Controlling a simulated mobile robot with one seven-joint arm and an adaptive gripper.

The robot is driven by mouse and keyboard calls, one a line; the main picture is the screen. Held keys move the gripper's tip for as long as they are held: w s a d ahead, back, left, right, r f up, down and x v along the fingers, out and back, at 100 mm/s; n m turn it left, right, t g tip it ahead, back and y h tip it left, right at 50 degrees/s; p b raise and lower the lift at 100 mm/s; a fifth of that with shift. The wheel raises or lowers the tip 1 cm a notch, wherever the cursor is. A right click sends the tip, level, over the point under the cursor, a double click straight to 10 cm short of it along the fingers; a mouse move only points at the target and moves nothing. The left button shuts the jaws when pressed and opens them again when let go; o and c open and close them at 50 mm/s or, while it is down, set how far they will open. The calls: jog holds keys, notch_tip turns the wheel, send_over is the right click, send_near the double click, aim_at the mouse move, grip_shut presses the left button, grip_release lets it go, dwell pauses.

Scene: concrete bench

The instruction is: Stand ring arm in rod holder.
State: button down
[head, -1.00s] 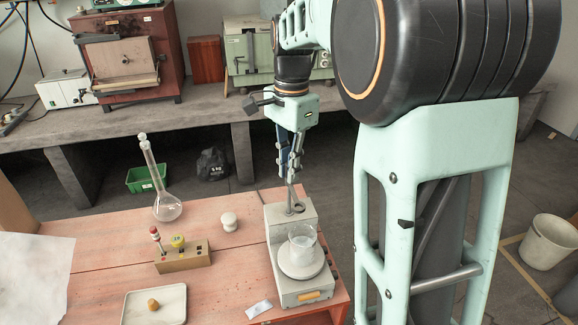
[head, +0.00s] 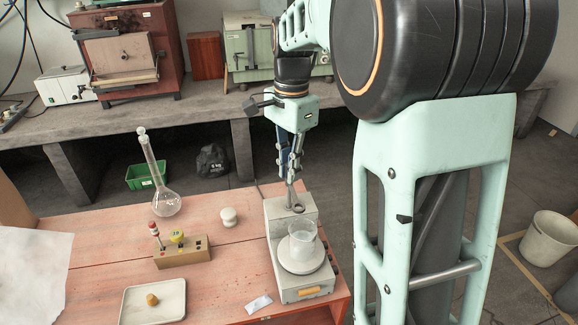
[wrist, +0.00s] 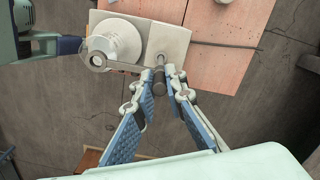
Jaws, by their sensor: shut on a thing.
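The ring arm (head: 298,208) is a grey metal rod with a side bar ending in a ring. In the wrist view its ring (wrist: 97,61) shows over the stirrer plate's edge, the bar running right to the rod. My gripper (head: 291,180) points down, shut on the ring arm's rod; its fingertips (wrist: 160,82) also show in the wrist view. The rod holder seems to be the raised grey block (head: 306,213) at the back of the stirrer; it also shows in the wrist view (wrist: 173,38). The rod's lower end is at this block; I cannot tell whether it is inside.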

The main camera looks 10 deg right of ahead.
jog(key=shift+f+b, duration=0.55)
jog(key=shift+f, duration=0.5)
jog(key=c, duration=1.9)
grip_release()
jog(key=shift+o, duration=0.4)
jog(key=o, duration=0.3)
jog(key=shift+r+p, duration=3.15)
jog(key=shift+r, duration=0.45)
